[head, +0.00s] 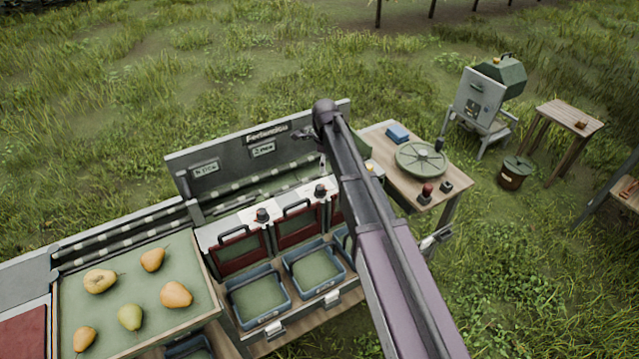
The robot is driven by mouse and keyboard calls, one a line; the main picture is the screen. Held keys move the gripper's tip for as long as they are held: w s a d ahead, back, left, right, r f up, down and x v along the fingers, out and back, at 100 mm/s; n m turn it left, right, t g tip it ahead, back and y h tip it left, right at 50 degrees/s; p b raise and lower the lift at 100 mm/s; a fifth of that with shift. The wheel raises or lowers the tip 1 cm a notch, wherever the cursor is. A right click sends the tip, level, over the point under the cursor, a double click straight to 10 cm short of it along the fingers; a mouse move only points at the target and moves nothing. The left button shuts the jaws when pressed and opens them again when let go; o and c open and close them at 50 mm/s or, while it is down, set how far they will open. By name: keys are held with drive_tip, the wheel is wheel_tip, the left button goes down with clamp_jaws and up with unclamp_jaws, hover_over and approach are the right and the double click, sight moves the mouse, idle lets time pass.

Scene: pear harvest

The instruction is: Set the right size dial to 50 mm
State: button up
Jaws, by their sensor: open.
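Two dark size dials stand on the pale top of the sorter. One dial (262,214) is above the left red gate, and the other dial (320,190) is above the middle red gate, farther right. Their scales are too small to read. My arm crosses the right part of the sorter and hides what lies under it, so I cannot tell whether another dial is there. My gripper (308,134) shows only as a small part at the far end of the arm, near the raised back panel, above and apart from the dials. It is open and appears empty.
Blue bins (258,318) stand below the red gates (240,254). A tray (215,312) of several pears is at left. The raised panel (215,150) bounds the back. At right, a wooden table (428,194) holds a round green scale (420,160) and a red button (426,192).

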sight(320, 187)
drive_tip(key=shift+w+a+r+m, duration=0.3)
drive_tip(key=shift+w+a+m, duration=0.25)
drive_tip(key=shift+a, duration=0.25)
drive_tip(key=shift+f, duration=0.15)
wheel_tip(320, 187, down, 14)
drive_tip(key=b, duration=1.3)
drive_tip(key=shift+r+b, duration=0.25)
drive_tip(key=shift+b, duration=0.05)
drive_tip(key=c, duration=1.1)
